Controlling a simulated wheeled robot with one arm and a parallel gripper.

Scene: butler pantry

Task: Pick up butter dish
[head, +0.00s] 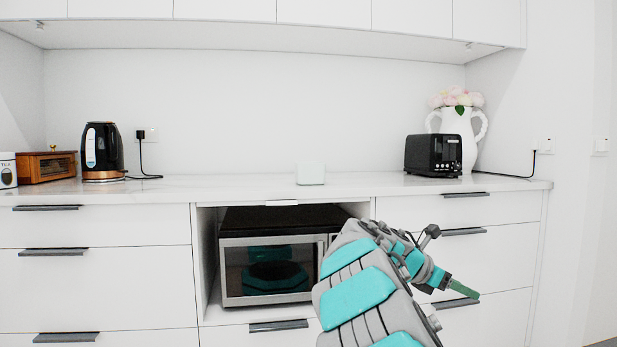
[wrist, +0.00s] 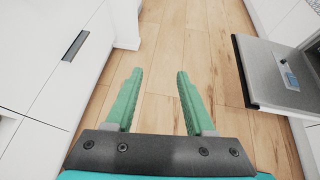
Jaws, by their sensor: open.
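A small pale mint-white box-shaped dish (head: 310,174), which looks like the butter dish, sits on the white counter near its front edge, above the microwave niche. My gripper (head: 466,290) is in front of the drawers at the right, lower than the counter and well apart from the dish. In the wrist view my gripper (wrist: 158,95) shows two green fingers spread apart with only wooden floor between them. The dish does not show in the wrist view.
A microwave (head: 268,272) sits in the niche below the counter (head: 230,186). A black kettle (head: 103,152) and wooden box (head: 47,166) stand at left. A black toaster (head: 433,155) and white flower pitcher (head: 458,123) stand at right. Upper cabinets overhang the counter. The counter around the dish is clear.

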